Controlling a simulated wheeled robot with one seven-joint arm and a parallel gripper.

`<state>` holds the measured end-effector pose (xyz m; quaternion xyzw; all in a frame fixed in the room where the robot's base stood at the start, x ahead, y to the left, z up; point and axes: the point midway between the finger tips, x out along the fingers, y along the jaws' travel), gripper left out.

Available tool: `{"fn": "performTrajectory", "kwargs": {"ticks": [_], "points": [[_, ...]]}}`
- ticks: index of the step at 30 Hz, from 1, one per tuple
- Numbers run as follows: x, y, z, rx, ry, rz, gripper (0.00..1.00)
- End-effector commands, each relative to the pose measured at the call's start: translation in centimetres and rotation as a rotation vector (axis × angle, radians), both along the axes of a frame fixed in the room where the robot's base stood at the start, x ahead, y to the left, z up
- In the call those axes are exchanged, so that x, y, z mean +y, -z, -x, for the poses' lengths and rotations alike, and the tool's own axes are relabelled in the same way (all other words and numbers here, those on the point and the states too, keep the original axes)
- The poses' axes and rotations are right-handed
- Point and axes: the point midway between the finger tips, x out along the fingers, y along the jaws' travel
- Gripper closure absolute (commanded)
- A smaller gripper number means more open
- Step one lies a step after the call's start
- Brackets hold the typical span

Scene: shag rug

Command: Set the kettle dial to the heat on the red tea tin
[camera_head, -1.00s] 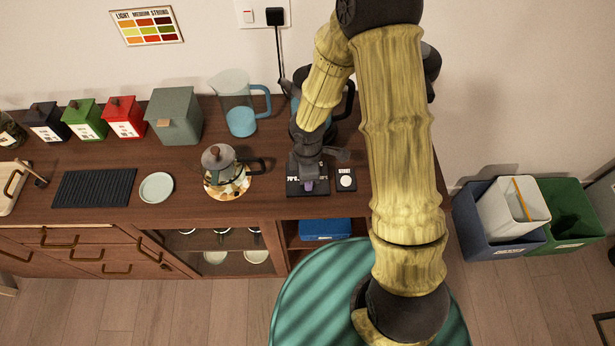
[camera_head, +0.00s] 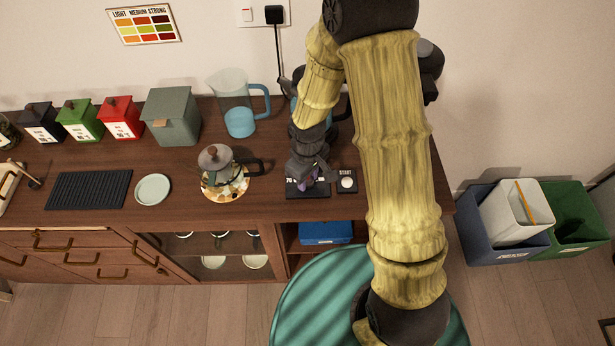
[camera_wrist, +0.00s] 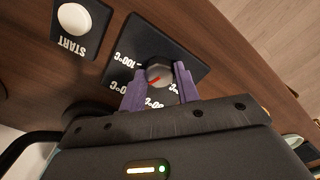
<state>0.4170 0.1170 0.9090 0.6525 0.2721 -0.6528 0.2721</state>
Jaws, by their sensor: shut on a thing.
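The kettle's round grey dial (camera_wrist: 158,72) with a red pointer mark sits on a black plate. White temperature labels ring it; "100°C" is readable, the others are partly hidden by my fingers. My gripper (camera_wrist: 161,74) is shut on the dial, one purple finger on each side. The pointer's exact setting is hard to tell. In the head view, my gripper (camera_head: 305,178) is over the dial plate (camera_head: 312,193). The kettle behind it is mostly hidden by my arm. The red tea tin (camera_head: 120,121) stands at the back left; its white label is too small to read surely.
A START button plate (camera_head: 346,182) is right beside the dial plate. Green and black tins (camera_head: 80,121) are beside the red one. Bins (camera_head: 515,218) stand on the floor at right.

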Motion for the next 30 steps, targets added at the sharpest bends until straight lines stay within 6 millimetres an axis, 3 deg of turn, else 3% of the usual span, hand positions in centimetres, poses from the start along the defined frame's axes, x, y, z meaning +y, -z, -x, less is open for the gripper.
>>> {"fn": "performTrajectory", "kwargs": {"ticks": [16, 17, 20, 30], "points": [[-0.04, -0.06, -0.06, -0.001, 0.040, 0.000, 0.91], [-0.04, -0.06, -0.06, -0.001, 0.040, 0.000, 0.67], [-0.04, -0.05, -0.05, -0.001, 0.040, 0.000, 0.47], [-0.01, -0.19, -0.04, -0.001, 0.039, -0.001, 0.47]]}}
